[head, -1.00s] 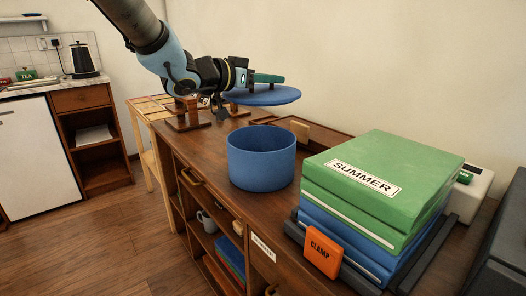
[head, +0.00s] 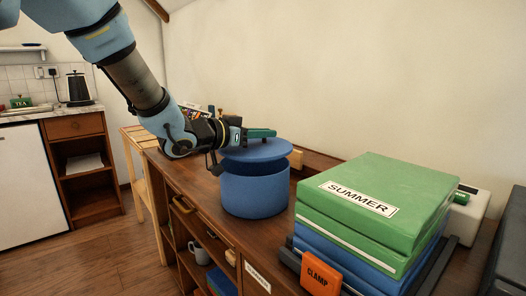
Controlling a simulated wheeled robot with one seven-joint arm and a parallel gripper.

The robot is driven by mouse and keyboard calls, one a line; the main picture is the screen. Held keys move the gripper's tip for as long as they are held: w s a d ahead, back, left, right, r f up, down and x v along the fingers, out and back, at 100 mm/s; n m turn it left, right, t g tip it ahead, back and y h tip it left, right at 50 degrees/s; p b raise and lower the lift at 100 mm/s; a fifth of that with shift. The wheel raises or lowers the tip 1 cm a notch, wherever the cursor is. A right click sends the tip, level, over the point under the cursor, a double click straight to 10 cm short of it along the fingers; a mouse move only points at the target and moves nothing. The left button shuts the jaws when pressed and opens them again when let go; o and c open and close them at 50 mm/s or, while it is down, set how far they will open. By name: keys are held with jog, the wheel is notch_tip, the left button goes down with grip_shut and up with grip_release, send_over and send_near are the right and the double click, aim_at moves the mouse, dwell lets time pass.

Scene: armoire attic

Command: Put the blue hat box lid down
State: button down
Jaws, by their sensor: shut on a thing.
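The blue hat box lid (head: 256,150) is a flat round disc with a dark green handle (head: 262,133) on top. My gripper (head: 246,135) comes in from the left and is shut on the handle; its fingertips are partly hidden. The lid is just above the open blue hat box (head: 255,194), which stands upright on the wooden dresser top. A dark gap shows between lid and box rim, mostly at the front and right. Whether the lid touches the far rim cannot be told.
A green box marked SUMMER (head: 375,190) lies on blue boxes at the right, with an orange CLAMP block (head: 320,275) in front. A white box (head: 467,214) stands behind. Dresser shelves (head: 198,240) are open below.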

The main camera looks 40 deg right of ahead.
aim_at(264, 148)
jog(key=shift+f, duration=1.9)
jog(key=c, duration=0.9)
grip_release()
jog(key=shift+f, duration=0.15)
